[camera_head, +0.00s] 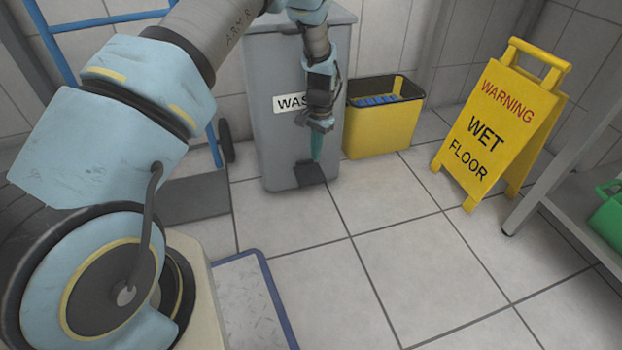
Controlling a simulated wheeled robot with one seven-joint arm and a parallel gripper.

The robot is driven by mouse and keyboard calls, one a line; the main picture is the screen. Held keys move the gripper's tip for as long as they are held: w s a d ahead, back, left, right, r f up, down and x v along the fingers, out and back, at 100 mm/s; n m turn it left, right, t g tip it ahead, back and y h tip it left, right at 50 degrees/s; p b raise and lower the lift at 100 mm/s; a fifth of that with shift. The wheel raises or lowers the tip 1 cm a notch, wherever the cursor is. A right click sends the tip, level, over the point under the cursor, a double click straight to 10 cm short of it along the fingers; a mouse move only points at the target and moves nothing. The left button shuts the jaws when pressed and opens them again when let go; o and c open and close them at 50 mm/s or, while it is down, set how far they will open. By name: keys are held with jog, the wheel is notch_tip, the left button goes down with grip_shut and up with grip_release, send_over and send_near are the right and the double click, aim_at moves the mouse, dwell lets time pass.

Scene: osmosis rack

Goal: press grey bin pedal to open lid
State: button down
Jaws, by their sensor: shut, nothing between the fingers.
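The grey bin (272,75) stands against the back wall, with a white label on its front that reads "WAS" before my arm covers the rest. Its dark pedal (309,173) sticks out low at the front, near the floor. The bin's lid (345,14) appears closed, though my arm hides much of it. My gripper (316,158) points down in front of the bin, fingers shut and empty. Its teal tips are just above the pedal in the picture; I cannot tell whether they touch it.
A yellow bucket (375,130) stands right of the bin. A yellow wet-floor sign (500,125) is further right, beside a metal shelf (575,165) holding a green item (608,220). A blue-framed trolley (195,198) is at left. The tiled floor in the middle is clear.

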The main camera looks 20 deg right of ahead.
aim_at(313, 178)
jog(key=f+b, duration=0.6)
jog(key=f, duration=0.1)
jog(key=shift+s+a, duration=0.15)
jog(key=shift+a, duration=0.2)
